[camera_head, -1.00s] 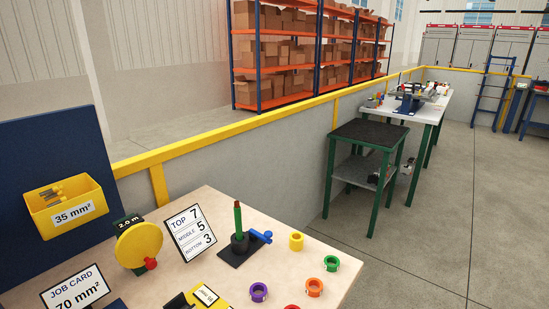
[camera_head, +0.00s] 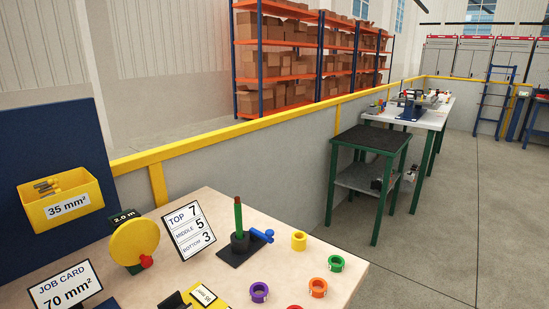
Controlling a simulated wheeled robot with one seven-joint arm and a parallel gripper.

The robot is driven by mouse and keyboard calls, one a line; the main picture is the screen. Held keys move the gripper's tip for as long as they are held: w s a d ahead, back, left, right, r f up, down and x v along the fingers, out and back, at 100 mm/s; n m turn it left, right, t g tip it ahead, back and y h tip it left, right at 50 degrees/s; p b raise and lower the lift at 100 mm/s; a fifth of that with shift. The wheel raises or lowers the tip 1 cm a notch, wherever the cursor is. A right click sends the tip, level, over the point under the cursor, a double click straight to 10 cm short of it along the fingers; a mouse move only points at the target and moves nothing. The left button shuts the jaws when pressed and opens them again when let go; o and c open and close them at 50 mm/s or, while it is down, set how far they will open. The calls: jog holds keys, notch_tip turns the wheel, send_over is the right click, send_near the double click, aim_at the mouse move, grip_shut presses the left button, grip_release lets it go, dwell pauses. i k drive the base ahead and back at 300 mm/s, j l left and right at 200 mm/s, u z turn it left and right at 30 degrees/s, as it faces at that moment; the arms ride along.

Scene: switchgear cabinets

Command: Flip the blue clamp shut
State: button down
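The blue clamp (camera_head: 262,235) is a small blue lever on a dark stand (camera_head: 240,248) on the light wooden worktable. It sticks out to the right of the stand's black holder and lies low, close to level. A green rod with a reddish tip (camera_head: 238,215) stands upright in the holder. My gripper is not in view.
Yellow (camera_head: 299,240), green (camera_head: 336,263), orange (camera_head: 318,287) and purple (camera_head: 259,292) rings lie right and front of the stand. A number card (camera_head: 189,230) and a yellow disc (camera_head: 135,241) stand left. A green-legged table (camera_head: 370,145) stands beyond.

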aim_at(266, 237)
jog(key=i+l+u, duration=0.1)
jog(key=u, duration=0.3)
jog(key=i+l+u, duration=0.2)
jog(key=i+u, duration=0.2)
jog(key=i+l+u, duration=0.1)
jog(key=u, duration=0.35)
jog(key=l, duration=0.1)
